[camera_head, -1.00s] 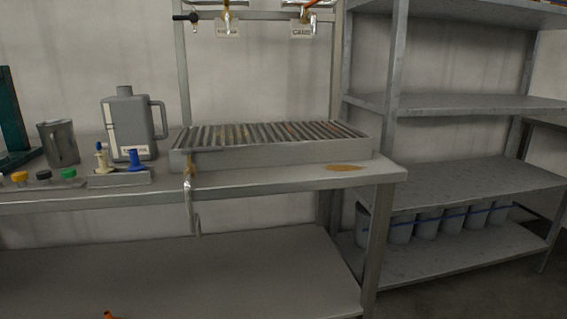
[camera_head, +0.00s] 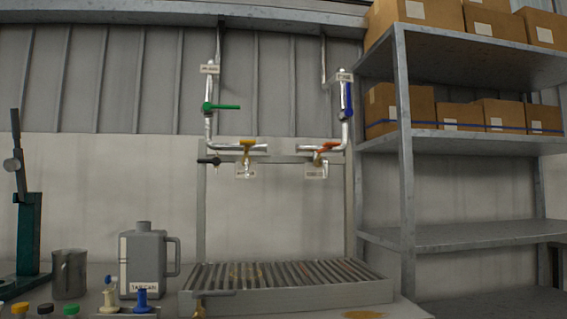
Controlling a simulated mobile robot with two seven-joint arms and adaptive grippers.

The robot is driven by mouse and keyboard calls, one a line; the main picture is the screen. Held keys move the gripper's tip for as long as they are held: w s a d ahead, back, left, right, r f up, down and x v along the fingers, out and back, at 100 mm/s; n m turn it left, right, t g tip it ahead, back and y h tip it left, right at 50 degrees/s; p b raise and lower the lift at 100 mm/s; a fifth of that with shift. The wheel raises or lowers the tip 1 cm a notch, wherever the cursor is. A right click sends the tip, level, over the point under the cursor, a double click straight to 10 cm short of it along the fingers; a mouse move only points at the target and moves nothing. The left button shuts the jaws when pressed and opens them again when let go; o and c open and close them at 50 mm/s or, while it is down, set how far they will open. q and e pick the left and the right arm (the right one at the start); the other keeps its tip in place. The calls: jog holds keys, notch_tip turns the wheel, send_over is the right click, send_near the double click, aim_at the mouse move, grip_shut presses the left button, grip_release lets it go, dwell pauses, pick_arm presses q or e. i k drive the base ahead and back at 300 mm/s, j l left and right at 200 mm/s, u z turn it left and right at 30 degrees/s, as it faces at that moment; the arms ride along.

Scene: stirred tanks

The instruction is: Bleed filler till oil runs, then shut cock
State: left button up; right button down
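Two pipe runs come down the wall above a slatted drip tray (camera_head: 290,297). The right pipe has a blue lever (camera_head: 349,100), upright along the pipe, and an orange-handled cock (camera_head: 328,147) with a tag (camera_head: 316,172). The tag lettering is too small to read. No oil stream shows under either outlet. Neither of my grippers is in view.
A grey jerrycan (camera_head: 143,264) and a metal jug (camera_head: 69,274) stand on the bench left of the tray. A green press (camera_head: 29,235) is at far left. Shelving with cardboard boxes (camera_head: 396,106) stands at right. A brown stain (camera_head: 363,314) lies on the bench.

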aim_at(206, 161)
jog(key=i+j+u, duration=0.25)
jog(key=i+j, duration=0.15)
jog(key=i, duration=0.35)
jog(key=i+j+u, duration=0.15)
jog(key=i, duration=0.2)
jog(key=k+j+z, duration=0.15)
jog(key=k+j, duration=0.15)
jog(key=j, duration=0.2)
jog(key=k+j+z, duration=0.2)
jog(key=k+j, duration=0.15)
jog(key=j, duration=0.1)
